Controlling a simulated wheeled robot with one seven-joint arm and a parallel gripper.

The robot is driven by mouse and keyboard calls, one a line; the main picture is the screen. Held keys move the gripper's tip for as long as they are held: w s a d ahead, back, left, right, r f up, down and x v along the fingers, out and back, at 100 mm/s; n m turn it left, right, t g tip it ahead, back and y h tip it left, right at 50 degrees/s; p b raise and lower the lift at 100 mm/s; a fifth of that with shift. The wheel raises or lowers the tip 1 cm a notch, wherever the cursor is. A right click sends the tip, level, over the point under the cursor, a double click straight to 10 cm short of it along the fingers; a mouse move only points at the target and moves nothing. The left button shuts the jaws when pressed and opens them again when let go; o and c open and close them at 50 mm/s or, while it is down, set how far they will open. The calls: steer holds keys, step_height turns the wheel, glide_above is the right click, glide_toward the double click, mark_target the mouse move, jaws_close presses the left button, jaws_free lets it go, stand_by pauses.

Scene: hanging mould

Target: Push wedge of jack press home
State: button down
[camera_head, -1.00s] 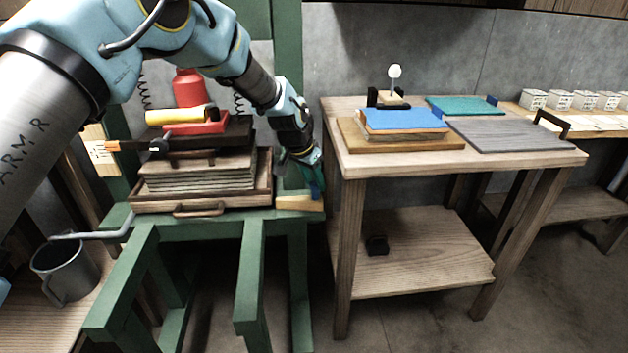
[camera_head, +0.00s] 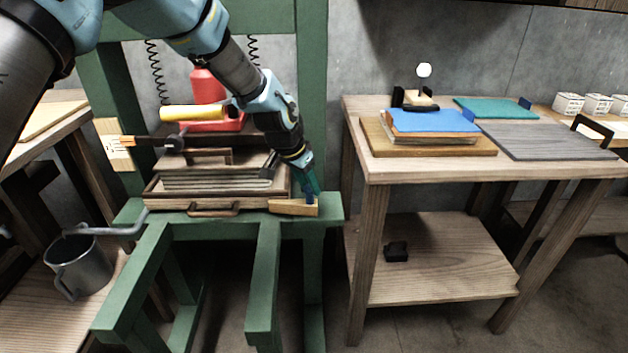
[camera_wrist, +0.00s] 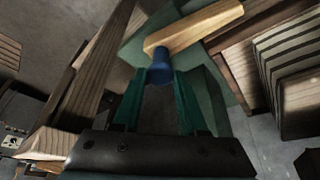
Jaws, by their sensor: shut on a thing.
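The wooden wedge (camera_head: 293,207) lies on the green press bed (camera_head: 330,207), at the front right corner of the wooden tray under the red jack (camera_head: 208,86). Its left end overlaps the tray's corner in the head view; I cannot tell whether they touch. In the wrist view the wedge (camera_wrist: 195,29) lies slanted across the green bed, with a blue knob (camera_wrist: 160,72) on its near end. My gripper (camera_head: 311,190) points down at the wedge's right end. Its green fingers, also in the wrist view (camera_wrist: 158,80), are shut on the knob.
The tray (camera_head: 165,203) holds a layered stack under dark plates. A crank handle (camera_head: 110,229) sticks out left above a grey mug (camera_head: 78,265). A wooden table (camera_head: 400,172) with boards stands close on the right. The space before the bed's right end is clear.

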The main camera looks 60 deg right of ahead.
steer(key=shift+w+a, duration=0.15)
steer(key=shift+w, duration=0.2)
steer(key=c, duration=0.8)
jaws_free()
steer(key=o, duration=0.3)
steer(key=shift+s, duration=0.1)
steer(key=shift+o, duration=0.2)
steer(key=b+v, duration=0.1)
steer(key=v, duration=0.9)
steer(key=shift+r, duration=0.4)
steer(key=shift+s+a, duration=0.1)
